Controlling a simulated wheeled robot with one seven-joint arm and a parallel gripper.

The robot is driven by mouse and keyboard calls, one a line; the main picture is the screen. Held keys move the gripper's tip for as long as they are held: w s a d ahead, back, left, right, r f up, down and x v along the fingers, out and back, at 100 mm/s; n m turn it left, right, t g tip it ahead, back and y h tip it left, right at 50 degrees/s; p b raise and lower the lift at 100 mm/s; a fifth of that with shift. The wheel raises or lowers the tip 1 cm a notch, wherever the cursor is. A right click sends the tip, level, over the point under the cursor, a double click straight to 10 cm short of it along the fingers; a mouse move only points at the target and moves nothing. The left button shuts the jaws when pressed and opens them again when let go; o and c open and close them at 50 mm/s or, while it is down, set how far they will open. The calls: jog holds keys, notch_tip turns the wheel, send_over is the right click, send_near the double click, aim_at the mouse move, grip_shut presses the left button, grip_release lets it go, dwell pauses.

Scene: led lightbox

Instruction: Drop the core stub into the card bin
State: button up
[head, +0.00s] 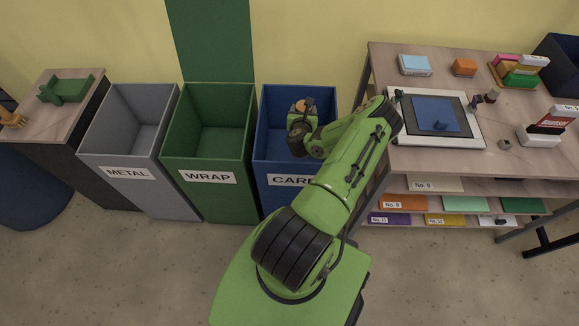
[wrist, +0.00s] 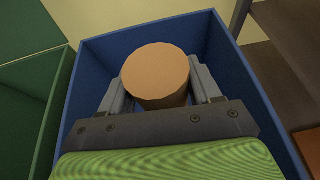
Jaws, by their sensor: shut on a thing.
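The core stub (wrist: 156,72) is a short tan-brown cylinder. In the wrist view it sits between the two grey fingers of my gripper (wrist: 160,88), which is shut on it. In the head view the stub (head: 309,102) shows small, and my gripper (head: 301,106) is over the blue card bin (head: 262,135). The bin's label is partly covered by my arm and reads "CAR". In the wrist view the blue walls of the card bin (wrist: 84,85) surround the stub on the visible sides. I cannot tell how far the stub is above the bin floor.
The green wrap bin (head: 208,148) and the grey metal bin (head: 128,150) stand to the left. A workbench (head: 500,155) on the right holds a light panel (head: 470,130), boxes and small items. A side table (head: 45,115) stands at far left.

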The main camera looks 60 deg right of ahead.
notch_tip(320, 180, down, 3)
jog(key=shift+b, duration=1)
jog(key=shift+r, duration=0.1)
jog(key=o, duration=1.1)
